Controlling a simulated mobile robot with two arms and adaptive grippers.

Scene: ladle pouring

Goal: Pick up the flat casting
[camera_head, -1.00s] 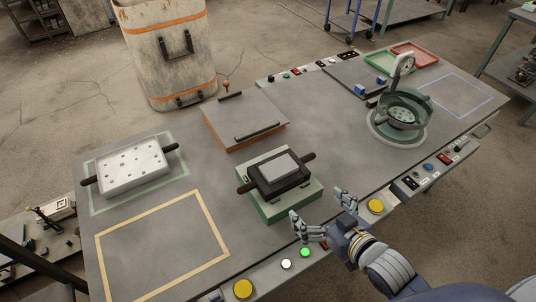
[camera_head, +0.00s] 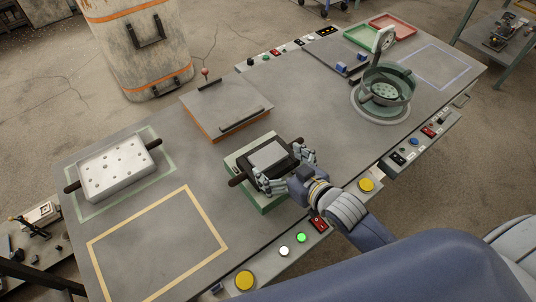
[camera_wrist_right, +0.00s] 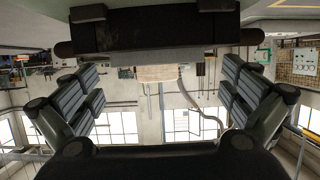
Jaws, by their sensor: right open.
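The flat casting (camera_head: 268,154) is a light grey square plate lying on top of a black mold (camera_head: 254,170) with dark side handles. The mold sits on a green base (camera_head: 238,160) near the table's front edge. My right gripper (camera_head: 286,168) is open at the mold's near side, its fingers spread toward either side of the block. In the right wrist view, the open fingers (camera_wrist_right: 160,82) stand apart with nothing between them, and the dark mold (camera_wrist_right: 150,28) spans the top. Whether a finger touches the casting or mold I cannot tell. My left gripper is not in view.
A white perforated block (camera_head: 119,172) with handles lies at the left. A hinged flat plate (camera_head: 225,102) is behind the mold. A green ladle holder (camera_head: 387,90) stands at the right. The yellow-outlined area (camera_head: 160,245) is empty. Buttons (camera_head: 301,238) line the front edge.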

